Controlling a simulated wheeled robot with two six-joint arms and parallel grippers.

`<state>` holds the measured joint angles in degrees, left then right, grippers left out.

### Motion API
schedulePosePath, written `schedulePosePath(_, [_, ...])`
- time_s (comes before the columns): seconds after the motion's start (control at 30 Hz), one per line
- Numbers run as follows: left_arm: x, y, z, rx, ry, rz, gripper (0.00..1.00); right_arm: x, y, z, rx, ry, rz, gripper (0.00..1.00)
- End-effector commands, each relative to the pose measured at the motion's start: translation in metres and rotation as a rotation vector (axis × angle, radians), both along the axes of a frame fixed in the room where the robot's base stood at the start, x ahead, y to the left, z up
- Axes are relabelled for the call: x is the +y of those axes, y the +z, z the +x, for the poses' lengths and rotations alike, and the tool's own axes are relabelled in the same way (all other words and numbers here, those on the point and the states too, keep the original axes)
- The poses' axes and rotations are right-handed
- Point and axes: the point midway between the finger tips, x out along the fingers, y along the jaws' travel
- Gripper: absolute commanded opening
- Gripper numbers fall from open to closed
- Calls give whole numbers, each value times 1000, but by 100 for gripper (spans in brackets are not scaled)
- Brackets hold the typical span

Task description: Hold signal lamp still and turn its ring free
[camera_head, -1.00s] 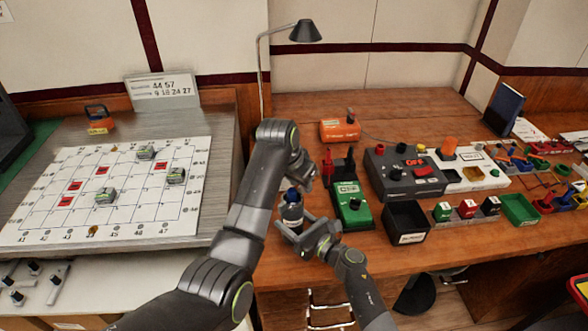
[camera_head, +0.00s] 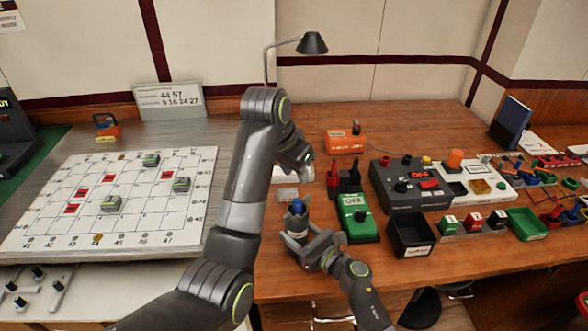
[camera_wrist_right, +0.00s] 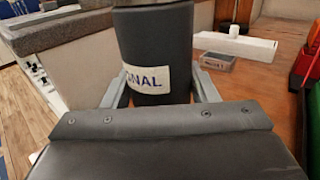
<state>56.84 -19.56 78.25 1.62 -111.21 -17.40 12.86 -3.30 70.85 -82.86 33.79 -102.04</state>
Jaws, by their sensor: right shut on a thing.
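The signal lamp (camera_head: 297,222) is a dark upright cylinder with a blue top, near the front edge of the wooden table. In the right wrist view its body (camera_wrist_right: 152,45) stands between my fingers, with a pale label whose visible letters end in "GNAL". My right gripper (camera_head: 306,243) is shut on the lamp body from the front. The lamp's upper end is cut off in the wrist view, and its ring cannot be made out. My left gripper (camera_head: 306,172) is above and behind the lamp, apart from it; its fingers are too small and dark to read.
A black bin (camera_head: 411,236) and a dark control box (camera_head: 410,185) are further right. A small grey tray (camera_wrist_right: 207,61) lies behind the lamp. The gridded board (camera_head: 130,200) is left.

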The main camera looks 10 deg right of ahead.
Motion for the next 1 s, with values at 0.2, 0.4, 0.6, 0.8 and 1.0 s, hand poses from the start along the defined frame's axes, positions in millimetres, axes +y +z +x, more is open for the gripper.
schedulePosePath(0.2, [0, 0, 0, 0, 0, 0, 31, 0, 2, 1, -3, 0, 1, 12])
schedulePosePath(0.4, [0, 0, 0, 0, 0, 0, 31, 0, 1, 0, -2, 0, 0, 71])
schedulePosePath(0.6, [0, 0, 0, 0, 0, 0, 31, 0, 1, 0, -1, 0, 1, 78])
schedulePosePath(0.8, [0, 0, 0, 0, 0, 0, 31, -2, 0, -3, 0, -1, 0, 78])
schedulePosePath(1.0, [0, 0, 0, 0, 0, 0, 31, -18, -1, -24, 0, -1, -1, 78])
